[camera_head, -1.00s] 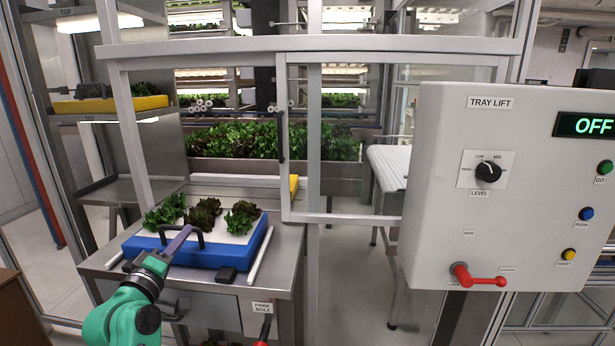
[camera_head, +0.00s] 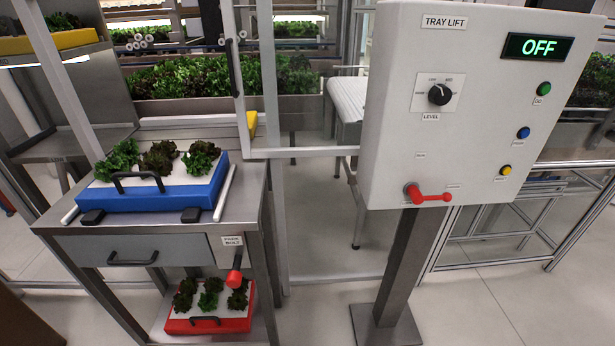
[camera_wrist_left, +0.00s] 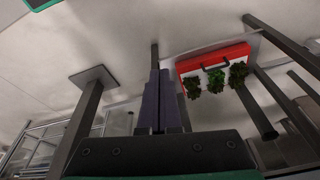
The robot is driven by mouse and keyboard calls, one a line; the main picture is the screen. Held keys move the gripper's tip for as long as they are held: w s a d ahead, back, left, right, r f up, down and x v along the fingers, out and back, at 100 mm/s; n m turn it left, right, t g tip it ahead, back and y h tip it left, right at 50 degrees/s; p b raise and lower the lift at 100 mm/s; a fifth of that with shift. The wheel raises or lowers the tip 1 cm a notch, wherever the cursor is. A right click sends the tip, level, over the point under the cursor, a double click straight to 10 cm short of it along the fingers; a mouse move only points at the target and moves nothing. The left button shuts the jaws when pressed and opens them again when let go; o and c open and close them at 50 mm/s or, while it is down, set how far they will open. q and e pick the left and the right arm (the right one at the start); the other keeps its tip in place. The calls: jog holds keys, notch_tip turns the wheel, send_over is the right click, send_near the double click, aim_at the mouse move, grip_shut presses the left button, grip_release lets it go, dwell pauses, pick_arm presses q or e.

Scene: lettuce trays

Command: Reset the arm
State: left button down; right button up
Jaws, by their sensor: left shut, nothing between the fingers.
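My left gripper (camera_wrist_left: 160,103) shows in the left wrist view with its two purple-grey fingers together and nothing between them. It points over the floor, apart from the red tray (camera_wrist_left: 240,52), which holds lettuce. In the head view neither gripper is in sight. There the blue tray (camera_head: 172,196) with several lettuce heads and a black handle rests on the metal bench (camera_head: 105,235). The red tray (camera_head: 215,324) sits on the bench's lower shelf.
The tray lift panel (camera_head: 470,150) reads OFF and has a red lever (camera_head: 430,194). It stands on a grey post (camera_head: 408,265) at the right. A red-handled park bolt (camera_head: 235,272) sticks out of the bench. Floor (camera_head: 490,305) is clear at the lower right.

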pick_arm(q)
jog(key=s+a+f+g+p, duration=0.1)
jog(key=s+f, duration=0.3)
jog(key=f, duration=0.5)
jog(key=s+f, duration=0.4)
jog(key=f, duration=0.5)
jog(key=s+a+f, duration=0.1)
jog(key=s+f, duration=0.2)
jog(key=s, duration=0.3)
jog(key=s+a+f+g, duration=0.1)
jog(key=s+f, duration=0.2)
jog(key=s, duration=0.3)
jog(key=shift+a+f+p, duration=0.15)
jog(key=shift+f+p, duration=0.25)
